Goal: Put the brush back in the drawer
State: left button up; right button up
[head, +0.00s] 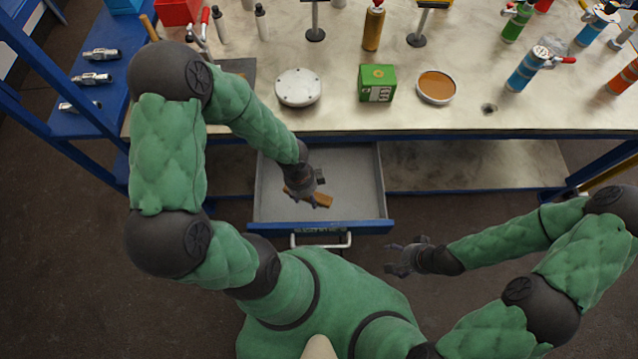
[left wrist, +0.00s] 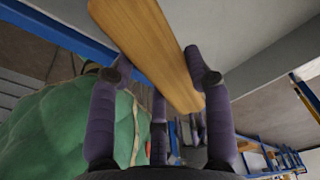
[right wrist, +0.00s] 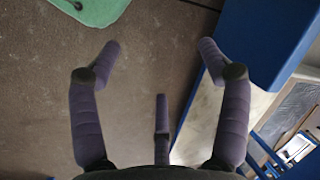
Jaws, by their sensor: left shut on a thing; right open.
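The brush (head: 318,198) shows its wooden part in the head view, inside the outline of the open drawer (head: 355,190). My left gripper (head: 312,190) is shut on the brush, over the drawer. In the left wrist view the wooden part of the brush (left wrist: 148,50) lies between the fingers; its bristles cannot be made out. I cannot tell whether the brush touches the drawer floor. The drawer is pulled out below the workbench, with a handle at its blue front. My right gripper (head: 398,260) is open and empty, to the right of the drawer front; it also shows in the right wrist view (right wrist: 160,65).
The workbench (head: 450,112) spans above the drawer. On it are a round flanged lid (head: 298,87), a green box (head: 377,83), a brown-filled dish (head: 436,87) and several bottles. A lower shelf (head: 475,165) lies right of the drawer. Floor right of it is clear.

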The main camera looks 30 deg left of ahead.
pick_arm(q)
jog(key=w+f+b, duration=0.1)
jog(key=w+f, duration=0.1)
jog(key=w, duration=0.1)
jog(key=w+a+f+b, duration=0.1)
jog(key=w+f, duration=0.2)
jog(key=w+f+b, duration=0.1)
jog(key=w+f, duration=0.1)
jog(key=w, duration=0.1)
jog(key=shift+w+a+f, duration=0.1)
jog(key=shift+a+f, duration=0.15)
jog(key=shift+a, duration=0.15)
jog(key=shift+w+f, duration=0.15)
jog(key=shift+f, duration=0.05)
jog(key=shift+w+f+b, duration=0.2)
jog(key=shift+f+b, duration=1.1)
jog(key=shift+f, duration=0.4)
jog(key=shift+f, duration=0.15)
jog(key=o, duration=1.1)
